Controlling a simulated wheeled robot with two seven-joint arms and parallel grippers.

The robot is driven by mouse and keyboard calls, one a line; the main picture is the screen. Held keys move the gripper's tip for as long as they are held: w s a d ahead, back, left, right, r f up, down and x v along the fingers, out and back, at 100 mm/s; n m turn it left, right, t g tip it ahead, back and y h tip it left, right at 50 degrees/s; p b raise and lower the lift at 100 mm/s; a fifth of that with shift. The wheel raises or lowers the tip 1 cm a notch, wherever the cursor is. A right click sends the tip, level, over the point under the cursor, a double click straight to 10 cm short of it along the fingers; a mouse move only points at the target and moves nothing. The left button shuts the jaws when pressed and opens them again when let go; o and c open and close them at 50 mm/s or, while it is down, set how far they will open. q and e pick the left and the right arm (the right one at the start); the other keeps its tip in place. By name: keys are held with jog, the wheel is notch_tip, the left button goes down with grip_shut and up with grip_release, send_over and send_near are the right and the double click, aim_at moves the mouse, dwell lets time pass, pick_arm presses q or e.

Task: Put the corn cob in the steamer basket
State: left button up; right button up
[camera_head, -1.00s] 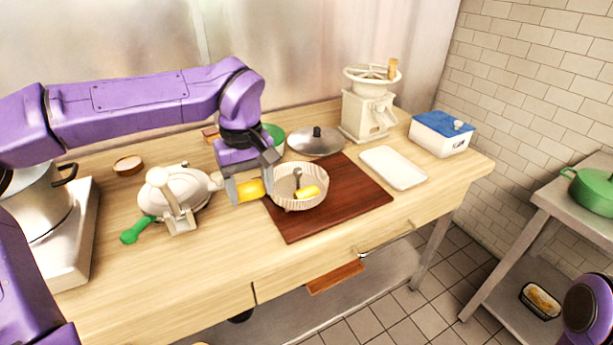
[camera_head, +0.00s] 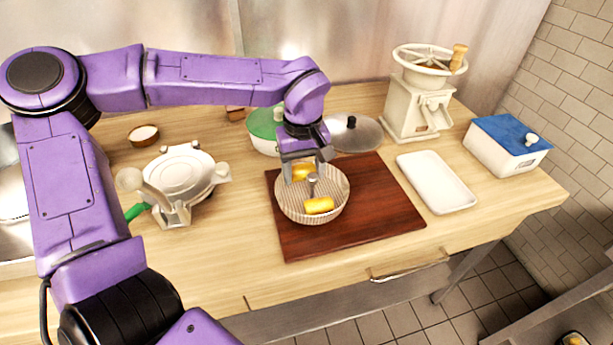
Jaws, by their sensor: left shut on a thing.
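The steamer basket (camera_head: 284,207) is a round, pale, ribbed bowl on a dark red-brown board. A grey metal post (camera_head: 312,184) stands up inside it. A yellow corn piece (camera_head: 319,205) lies in the basket at its front. My left gripper (camera_head: 302,174) points down over the back of the basket and is shut on another yellow corn cob (camera_head: 301,171). That cob is at or just inside the back rim; I cannot tell whether it touches the basket floor. The fingers partly hide it. My right gripper is not in view.
The wooden board (camera_head: 375,215) has bare room right of the basket. A pot lid (camera_head: 353,135) and a green-lidded pot (camera_head: 263,130) stand behind. A white press (camera_head: 180,178) is left. A white tray (camera_head: 436,182), a mill (camera_head: 417,108) and a blue-lidded box (camera_head: 505,150) are right.

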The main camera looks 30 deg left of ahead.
aim_at(308, 167)
pick_arm(q)
jog(key=w+f, duration=0.2)
jog(key=f, duration=0.1)
jog(key=shift+w+f, duration=0.15)
jog(key=shift+f, duration=0.15)
jog(key=shift+c, duration=0.4)
jog(key=shift+d, duration=0.1)
jog(key=o, duration=1.3)
jog(key=shift+s+r, duration=0.2)
jog(key=shift+s, duration=0.25)
jog(key=shift+w+f, duration=0.1)
jog(key=shift+w, duration=0.1)
notch_tip(308, 167, up, 12)
jog(key=shift+r, duration=0.1)
